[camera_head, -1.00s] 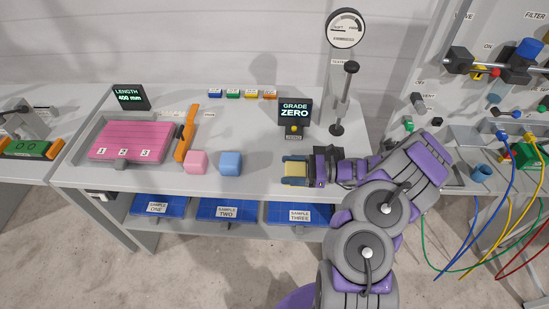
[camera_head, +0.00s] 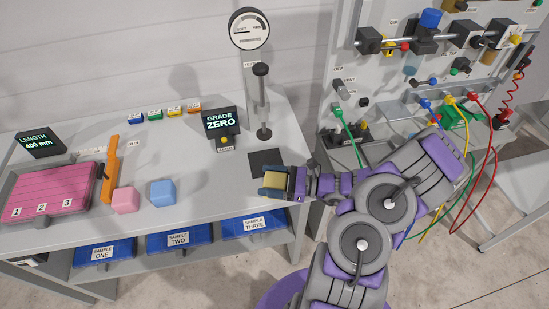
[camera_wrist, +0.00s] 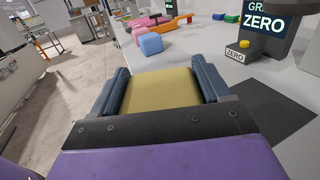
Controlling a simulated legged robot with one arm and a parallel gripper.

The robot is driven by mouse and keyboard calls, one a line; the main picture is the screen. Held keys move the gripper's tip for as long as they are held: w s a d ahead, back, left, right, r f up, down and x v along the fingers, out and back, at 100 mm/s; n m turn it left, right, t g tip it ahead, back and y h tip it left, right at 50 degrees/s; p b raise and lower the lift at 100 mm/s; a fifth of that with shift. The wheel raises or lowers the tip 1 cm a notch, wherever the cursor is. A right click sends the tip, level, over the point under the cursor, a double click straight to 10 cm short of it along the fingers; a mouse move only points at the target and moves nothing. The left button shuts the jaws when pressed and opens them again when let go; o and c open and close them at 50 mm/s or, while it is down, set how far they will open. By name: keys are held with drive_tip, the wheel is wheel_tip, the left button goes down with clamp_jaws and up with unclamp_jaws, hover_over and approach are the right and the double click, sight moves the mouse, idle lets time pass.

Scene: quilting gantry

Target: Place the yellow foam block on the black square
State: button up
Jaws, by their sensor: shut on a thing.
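The yellow foam block (camera_head: 276,180) is held between the two fingers of my gripper (camera_head: 274,184), which is shut on it. In the wrist view the block (camera_wrist: 162,88) fills the space between the fingers. The black square (camera_head: 266,162) lies flat on the grey bench top, just behind the gripper in the head view, its near part hidden by the gripper. In the wrist view the black square (camera_wrist: 262,110) is to the right of the block, apart from it. The block is above or near the bench front; its exact height is unclear.
A pink cube (camera_head: 125,201) and a blue cube (camera_head: 162,193) stand left of my gripper. The gauge stand (camera_head: 262,100) rises behind the black square. The GRADE ZERO display (camera_head: 221,122) stands behind left. Blue sample trays (camera_head: 180,242) sit on the shelf below.

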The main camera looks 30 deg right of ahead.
drive_tip(key=shift+w+a+h, duration=0.1)
drive_tip(key=shift+a+h, duration=0.2)
drive_tip(key=shift+a, duration=0.1)
drive_tip(key=w, duration=0.3)
drive_tip(key=w+b, duration=0.1)
drive_tip(key=w, duration=0.1)
drive_tip(key=shift+d+f, duration=0.3)
drive_tip(key=shift+f, duration=0.05)
drive_tip(key=w+d, duration=0.1)
drive_tip(key=w, duration=0.1)
drive_tip(key=w+d+b, duration=0.1)
drive_tip(key=w+d, duration=0.1)
drive_tip(key=w, duration=0.1)
drive_tip(key=w+d+f, duration=0.1)
drive_tip(key=w+d, duration=0.1)
drive_tip(key=w, duration=0.1)
drive_tip(key=shift+w, duration=0.15)
drive_tip(key=shift+w+a+r+b, duration=0.15)
drive_tip(key=shift+w+a+b, duration=0.2)
drive_tip(key=shift+w+a, duration=0.25)
drive_tip(key=f, duration=0.1)
drive_tip(key=f+b, duration=0.1)
drive_tip(key=f, duration=0.1)
drive_tip(key=shift+w+d+f, duration=0.1)
drive_tip(key=shift+d+f, duration=0.1)
drive_tip(key=shift+f, duration=0.05)
drive_tip(key=shift+d, duration=0.45)
drive_tip(key=o, duration=1)
drive_tip(key=shift+a, duration=0.45)
drive_tip(key=shift+c, duration=0.2)
